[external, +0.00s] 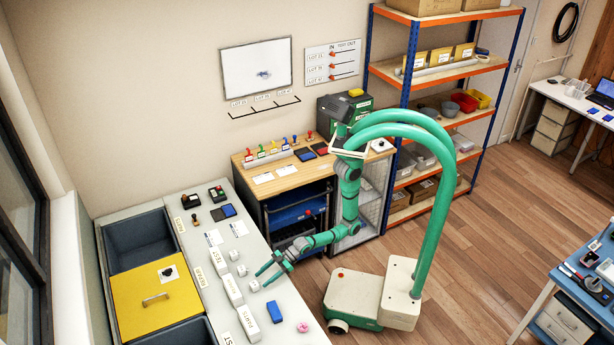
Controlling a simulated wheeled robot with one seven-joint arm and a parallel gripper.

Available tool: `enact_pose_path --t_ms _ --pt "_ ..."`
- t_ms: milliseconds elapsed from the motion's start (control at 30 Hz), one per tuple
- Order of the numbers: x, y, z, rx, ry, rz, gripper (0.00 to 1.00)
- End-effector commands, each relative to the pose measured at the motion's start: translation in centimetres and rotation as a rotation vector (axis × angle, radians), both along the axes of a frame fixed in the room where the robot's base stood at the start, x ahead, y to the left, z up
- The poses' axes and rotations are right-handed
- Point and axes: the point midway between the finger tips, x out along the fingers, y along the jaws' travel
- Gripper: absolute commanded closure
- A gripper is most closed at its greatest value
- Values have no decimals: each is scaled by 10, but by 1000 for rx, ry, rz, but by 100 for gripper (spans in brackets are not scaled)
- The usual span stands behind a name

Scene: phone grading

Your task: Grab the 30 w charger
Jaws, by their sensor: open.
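Several small white blocks that look like chargers stand in a row on the grey counter (262,305): a far one (234,255), a middle one (242,270) and a near one (254,286). Their markings are too small to read, so I cannot tell which is the 30 W charger. My gripper (261,279) is open, its two green fingers pointing left over the counter's right edge. The fingertips are close to the near white block. I cannot tell whether they touch it or are above it.
Long white labelled blocks (231,290) stand just left of the chargers. A blue box (275,312) and a pink item (303,327) lie nearer the front. Grey bins (140,240) and a yellow lid (150,312) are at left. A wooden-topped bench (290,178) stands behind.

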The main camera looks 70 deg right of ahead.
Motion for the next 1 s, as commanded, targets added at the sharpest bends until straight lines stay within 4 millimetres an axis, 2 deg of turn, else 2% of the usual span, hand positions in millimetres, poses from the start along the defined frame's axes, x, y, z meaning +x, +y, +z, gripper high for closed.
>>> enact_pose_path --t_ms 267,600,900,933,1000 --pt "12 15 -8 1 -1 0 47" --pt "36 45 -27 1 0 0 47" --pt "38 48 -29 2 -1 0 47" --pt "38 48 -29 2 -1 0 49" --pt "38 48 -29 2 -1 0 66"
